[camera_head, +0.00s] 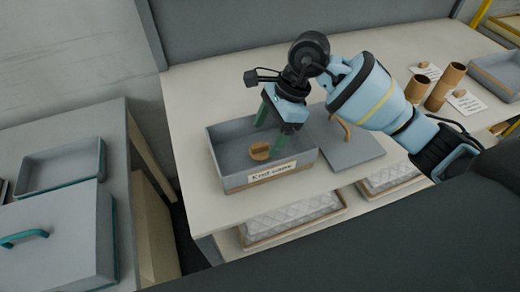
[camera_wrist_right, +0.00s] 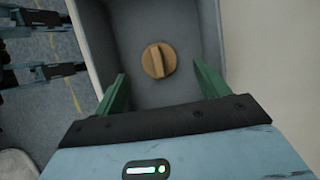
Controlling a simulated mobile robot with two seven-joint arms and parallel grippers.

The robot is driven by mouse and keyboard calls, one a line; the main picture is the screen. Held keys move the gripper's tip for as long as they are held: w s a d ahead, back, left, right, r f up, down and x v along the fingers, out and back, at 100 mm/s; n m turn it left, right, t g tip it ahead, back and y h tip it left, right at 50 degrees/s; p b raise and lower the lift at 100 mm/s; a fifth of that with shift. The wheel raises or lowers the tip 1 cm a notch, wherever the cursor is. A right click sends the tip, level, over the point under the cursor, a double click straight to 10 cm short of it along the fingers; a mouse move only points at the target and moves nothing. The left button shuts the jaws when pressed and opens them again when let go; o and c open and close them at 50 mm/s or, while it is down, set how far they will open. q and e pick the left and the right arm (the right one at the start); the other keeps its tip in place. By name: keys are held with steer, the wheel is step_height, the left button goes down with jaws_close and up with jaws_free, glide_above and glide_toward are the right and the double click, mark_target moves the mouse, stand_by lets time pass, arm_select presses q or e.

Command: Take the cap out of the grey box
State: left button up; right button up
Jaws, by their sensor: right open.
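A round tan cap (camera_head: 259,152) with a raised ridge lies on the floor of the grey box (camera_head: 225,178), which has a label on its front reading "End caps". My right gripper (camera_head: 272,123) is over the box, its green fingers pointing down into it. In the right wrist view the cap (camera_wrist_right: 158,61) lies ahead of the two fingers, and they are apart with nothing between them. The right gripper (camera_wrist_right: 158,88) is open and empty. My left gripper is not in view.
A grey lid (camera_head: 350,150) with a tan handle lies right of the box. Two cardboard tubes (camera_head: 444,87) and labels stand farther right, by another grey tray (camera_head: 495,75). A side table at left holds an open tray (camera_head: 62,168) and a lidded box (camera_head: 65,245).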

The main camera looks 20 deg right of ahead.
mark_target(261, 145)
steer(key=x, duration=0.5)
steer(key=shift+s+a+r+p, duration=0.1)
steer(key=shift+p, duration=0.2)
steer(key=c, duration=1)
